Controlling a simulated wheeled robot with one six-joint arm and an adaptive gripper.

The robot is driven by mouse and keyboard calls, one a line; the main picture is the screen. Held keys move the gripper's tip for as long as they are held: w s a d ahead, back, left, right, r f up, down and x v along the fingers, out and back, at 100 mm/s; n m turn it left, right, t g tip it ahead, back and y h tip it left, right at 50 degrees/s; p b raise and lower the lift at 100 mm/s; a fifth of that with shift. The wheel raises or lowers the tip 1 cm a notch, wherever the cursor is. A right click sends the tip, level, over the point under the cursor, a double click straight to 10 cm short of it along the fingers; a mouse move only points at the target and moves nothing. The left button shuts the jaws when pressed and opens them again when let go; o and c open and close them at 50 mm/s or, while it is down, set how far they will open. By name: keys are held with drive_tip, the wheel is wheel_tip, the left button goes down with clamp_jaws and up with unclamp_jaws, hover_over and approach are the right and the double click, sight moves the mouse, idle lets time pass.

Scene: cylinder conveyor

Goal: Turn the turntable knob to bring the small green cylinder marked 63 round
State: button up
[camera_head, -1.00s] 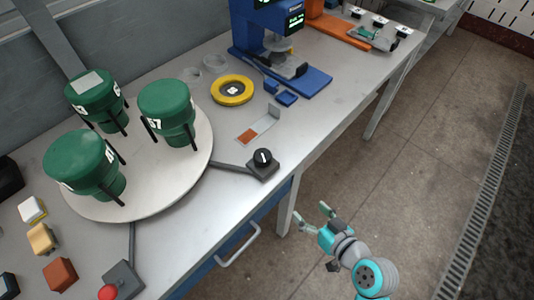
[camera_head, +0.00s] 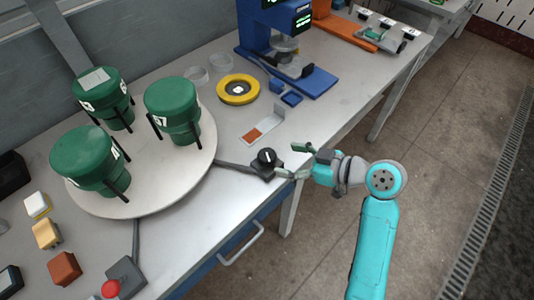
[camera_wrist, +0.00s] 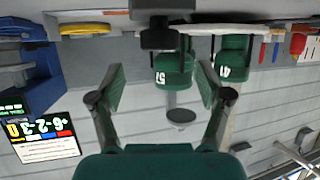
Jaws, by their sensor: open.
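My gripper (camera_head: 288,161) is open, its fingers at either side of the black turntable knob (camera_head: 267,157) at the table's front edge; I cannot tell if they touch it. In the wrist view, the picture is upside down and the knob (camera_wrist: 160,36) lies beyond and between the open fingers (camera_wrist: 160,85). The round white turntable (camera_head: 150,190) bears three green cylinders: back left (camera_head: 100,90), right (camera_head: 172,105) and front (camera_head: 85,160).
Coloured blocks (camera_head: 46,235) and a red button (camera_head: 110,288) lie at the front left. The floor right of the table is clear.

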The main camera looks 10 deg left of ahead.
sight(270, 156)
drive_tip(key=x, duration=0.7)
drive_tip(key=shift+a+f, duration=0.1)
drive_tip(key=shift+a, duration=0.05)
drive_tip(key=c, duration=1.2)
drive_tip(key=shift+o, duration=0.2)
